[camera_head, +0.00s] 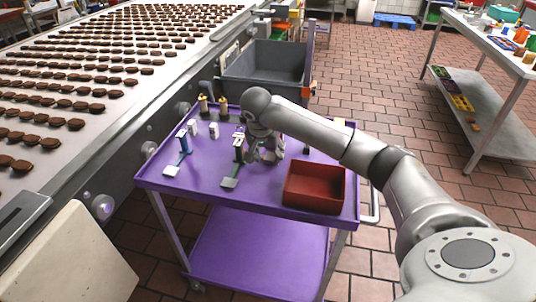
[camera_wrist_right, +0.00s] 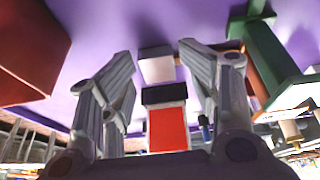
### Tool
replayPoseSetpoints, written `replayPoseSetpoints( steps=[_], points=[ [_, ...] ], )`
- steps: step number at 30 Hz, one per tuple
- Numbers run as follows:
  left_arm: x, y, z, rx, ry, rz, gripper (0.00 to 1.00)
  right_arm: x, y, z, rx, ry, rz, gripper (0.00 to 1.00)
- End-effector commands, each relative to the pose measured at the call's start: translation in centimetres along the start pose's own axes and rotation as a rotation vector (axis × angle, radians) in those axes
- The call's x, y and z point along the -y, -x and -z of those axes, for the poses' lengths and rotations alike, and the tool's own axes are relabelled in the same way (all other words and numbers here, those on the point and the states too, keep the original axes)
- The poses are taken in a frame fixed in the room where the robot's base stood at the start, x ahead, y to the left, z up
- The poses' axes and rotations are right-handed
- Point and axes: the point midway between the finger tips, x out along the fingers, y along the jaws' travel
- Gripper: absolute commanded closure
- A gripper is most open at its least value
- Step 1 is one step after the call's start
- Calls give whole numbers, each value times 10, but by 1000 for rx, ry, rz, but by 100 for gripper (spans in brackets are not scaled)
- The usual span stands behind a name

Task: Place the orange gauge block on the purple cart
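The purple cart (camera_head: 215,208) stands in the middle of the head view, its top holding several things. My right gripper (camera_head: 262,158) is low over the cart top, beside a green stand-like tool (camera_head: 238,158). In the right wrist view, its two fingers (camera_wrist_right: 155,62) are apart. A red-orange block (camera_wrist_right: 167,128) with a dark end shows between them, with gaps at its sides. It may be the orange gauge block; I cannot tell for certain. The head view shows no clear orange block, as my gripper hides part of the top. My left gripper is out of view.
A dark red bin (camera_head: 314,188) sits at the cart's front right. A blue tool (camera_head: 184,144) and small white blocks (camera_head: 214,130) stand at its left. A grey crate (camera_head: 265,75) is behind. The conveyor (camera_head: 75,160) runs along the left.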

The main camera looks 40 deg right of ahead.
Motion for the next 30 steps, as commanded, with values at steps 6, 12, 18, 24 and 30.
replayPoseSetpoints(
  steps=[6, 12, 18, 24, 30],
  points=[
    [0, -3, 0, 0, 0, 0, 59, 0, 54, 4, -12, -3, 7, 48],
    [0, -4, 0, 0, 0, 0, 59, 0, 90, 4, -11, -5, 8, 48],
    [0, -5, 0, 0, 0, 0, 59, 0, 106, 3, -9, -5, 5, 48],
    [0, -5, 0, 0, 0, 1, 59, 0, 108, 3, -10, -6, 6, 48],
    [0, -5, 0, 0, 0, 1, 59, 0, 108, 4, -10, -6, 6, 48]
  ],
)
